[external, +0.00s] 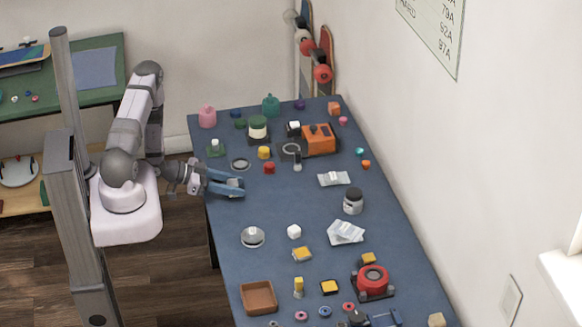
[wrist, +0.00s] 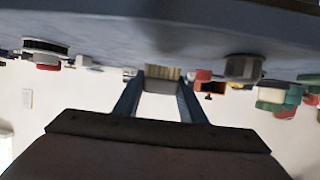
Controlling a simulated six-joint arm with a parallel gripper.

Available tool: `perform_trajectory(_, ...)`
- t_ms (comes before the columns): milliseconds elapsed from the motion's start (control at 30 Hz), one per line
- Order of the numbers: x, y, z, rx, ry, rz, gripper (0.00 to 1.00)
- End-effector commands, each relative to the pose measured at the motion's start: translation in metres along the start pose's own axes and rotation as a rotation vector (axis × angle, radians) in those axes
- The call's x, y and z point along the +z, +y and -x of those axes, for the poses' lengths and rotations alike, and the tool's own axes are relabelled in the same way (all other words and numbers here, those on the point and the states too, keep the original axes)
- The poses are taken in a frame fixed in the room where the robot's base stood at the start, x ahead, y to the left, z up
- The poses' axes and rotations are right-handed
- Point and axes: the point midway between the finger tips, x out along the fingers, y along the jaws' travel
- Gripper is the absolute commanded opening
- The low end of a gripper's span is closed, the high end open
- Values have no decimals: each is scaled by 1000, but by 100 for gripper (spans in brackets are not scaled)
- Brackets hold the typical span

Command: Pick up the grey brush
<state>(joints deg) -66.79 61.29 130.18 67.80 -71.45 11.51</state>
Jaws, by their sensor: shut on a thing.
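My gripper (external: 236,186) is low over the left edge of the blue table in the external view, its blue fingers pointing right. In the wrist view my gripper (wrist: 160,88) has its two blue fingers on either side of the grey brush (wrist: 161,86), shut on it. The brush shows a grey block with pale bristles facing the table. In the external view I cannot make out the brush between the fingers. Whether the bristles touch the table is unclear.
The wrist view is upside down. A dark-lidded jar (external: 353,201) stands to the right. The table (external: 285,205) is bare just right of the fingers.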

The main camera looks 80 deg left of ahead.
Motion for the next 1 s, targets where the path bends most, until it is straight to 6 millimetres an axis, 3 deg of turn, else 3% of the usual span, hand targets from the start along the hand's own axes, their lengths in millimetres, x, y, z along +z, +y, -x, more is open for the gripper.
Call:
perform_trajectory(500,-62,0,25,-1,2,-2,15)
perform_trajectory(1000,-75,2,30,4,0,-1,15)
